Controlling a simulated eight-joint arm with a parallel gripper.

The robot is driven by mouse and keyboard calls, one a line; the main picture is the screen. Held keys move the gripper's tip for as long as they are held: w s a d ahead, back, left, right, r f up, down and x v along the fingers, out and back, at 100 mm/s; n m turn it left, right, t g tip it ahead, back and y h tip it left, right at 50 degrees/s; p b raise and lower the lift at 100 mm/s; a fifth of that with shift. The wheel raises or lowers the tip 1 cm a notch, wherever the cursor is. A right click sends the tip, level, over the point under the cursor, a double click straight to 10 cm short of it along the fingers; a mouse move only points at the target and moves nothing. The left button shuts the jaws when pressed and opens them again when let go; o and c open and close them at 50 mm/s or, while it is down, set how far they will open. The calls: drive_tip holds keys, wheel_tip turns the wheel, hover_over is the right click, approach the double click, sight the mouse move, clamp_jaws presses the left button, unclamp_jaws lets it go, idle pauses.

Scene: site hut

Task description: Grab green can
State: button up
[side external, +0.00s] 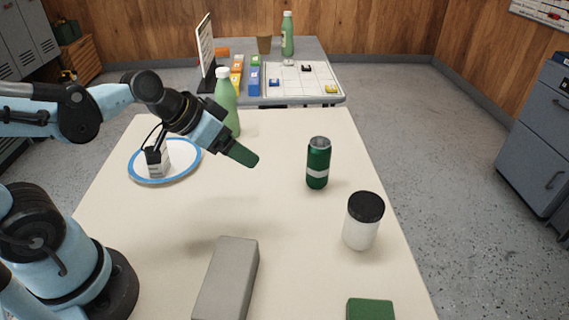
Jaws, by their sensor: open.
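The green can (318,163) stands upright on the cream table (285,220), right of the middle. It is dark green with a white band and a silver top. My gripper (245,156) is in the air to the left of the can, pointing down and to the right, and apart from it. It is open, and I see nothing held in it. Its fingertips show as one green shape, so the gap between them is hidden from this side.
A white jar with a black lid (362,221) stands right of and nearer than the can. A grey block (227,280) and a green block (370,309) lie in front. A green bottle (226,98) and a blue-rimmed plate (189,170) holding a small box (157,160) are behind my arm.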

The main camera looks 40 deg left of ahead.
sight(309, 146)
drive_tip(key=w+d+f+m+t+h, duration=0.1)
drive_tip(key=w+d, duration=0.1)
drive_tip(key=w, duration=0.2)
drive_tip(key=w+d+f+m+t+h, duration=0.1)
drive_tip(key=w+d+m+h, duration=0.1)
drive_tip(key=w, duration=0.3)
drive_tip(key=w+d+f+m+t+h, duration=0.1)
drive_tip(key=w+f+m+h, duration=0.1)
drive_tip(key=w, duration=0.2)
drive_tip(key=shift+w+d+t, duration=0.15)
drive_tip(key=shift+d+t, duration=0.25)
drive_tip(key=shift+d+r+x, duration=0.1)
drive_tip(key=shift+x, duration=1.2)
drive_tip(key=shift+d+r+x, duration=0.15)
drive_tip(key=shift+x, duration=1.2)
drive_tip(key=c, duration=1.3)
